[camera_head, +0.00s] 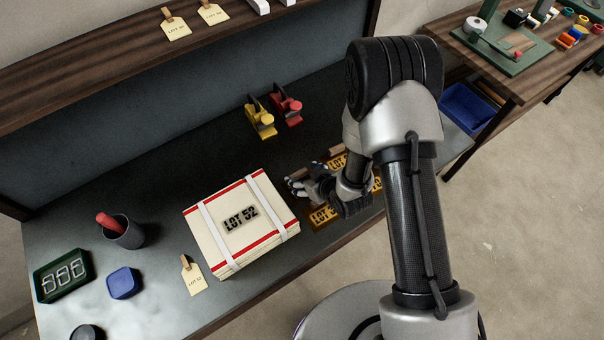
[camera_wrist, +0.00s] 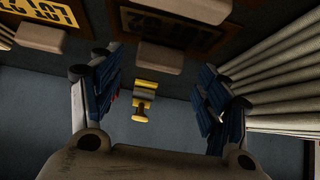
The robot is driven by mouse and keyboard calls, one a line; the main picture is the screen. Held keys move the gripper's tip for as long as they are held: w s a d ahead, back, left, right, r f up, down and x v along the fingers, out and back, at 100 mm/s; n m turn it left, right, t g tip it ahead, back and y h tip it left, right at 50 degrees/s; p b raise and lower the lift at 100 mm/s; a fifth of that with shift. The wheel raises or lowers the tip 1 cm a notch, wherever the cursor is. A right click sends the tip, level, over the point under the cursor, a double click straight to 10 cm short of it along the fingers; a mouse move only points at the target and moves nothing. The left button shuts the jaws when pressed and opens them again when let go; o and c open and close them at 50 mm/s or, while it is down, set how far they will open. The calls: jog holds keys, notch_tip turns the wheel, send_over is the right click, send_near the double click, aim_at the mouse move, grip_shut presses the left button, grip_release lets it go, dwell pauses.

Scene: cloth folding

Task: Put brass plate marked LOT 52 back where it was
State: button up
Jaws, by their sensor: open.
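Several brass plates with cut-out LOT lettering lie in a dark rack on the bench, partly hidden by my arm; one brass plate (camera_head: 322,216) shows at its front. Its number is partly hidden, so I cannot tell which is LOT 52. The wrist view shows a bright brass plate (camera_wrist: 51,14) at upper left and a dark lettered area with a thin yellow edge (camera_wrist: 176,33), either a shaded plate or a slot. My gripper (camera_head: 298,186) is low by the rack; its fingers are apart with nothing between them in the wrist view (camera_wrist: 162,82).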

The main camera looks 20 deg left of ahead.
jog(key=p+v, duration=0.1)
jog(key=v, duration=0.8)
jog(key=shift+d+r, duration=0.1)
jog(key=shift+r, duration=0.05)
jog(key=shift+w+d+r, duration=0.15)
jog(key=shift+w+r, duration=0.1)
jog(key=w+d+r+m+h, duration=0.2)
jog(key=d+r+m+h, duration=0.1)
jog(key=d+r, duration=0.6)
jog(key=w+d+r+m+h, duration=0.1)
jog(key=d+r+m+h, duration=0.15)
jog(key=d+r, duration=0.6)
jog(key=s+d+r+m, duration=0.1)
jog(key=s+r+m, duration=0.1)
jog(key=s+r, duration=0.5)
jog(key=s+d+r+m+g+h, duration=0.1)
jog(key=s+d+r+m, duration=0.1)
jog(key=s+r, duration=0.6)
jog(key=s, duration=0.3)
jog(key=shift+s+d, duration=0.2)
jog(key=shift+s, duration=0.2)
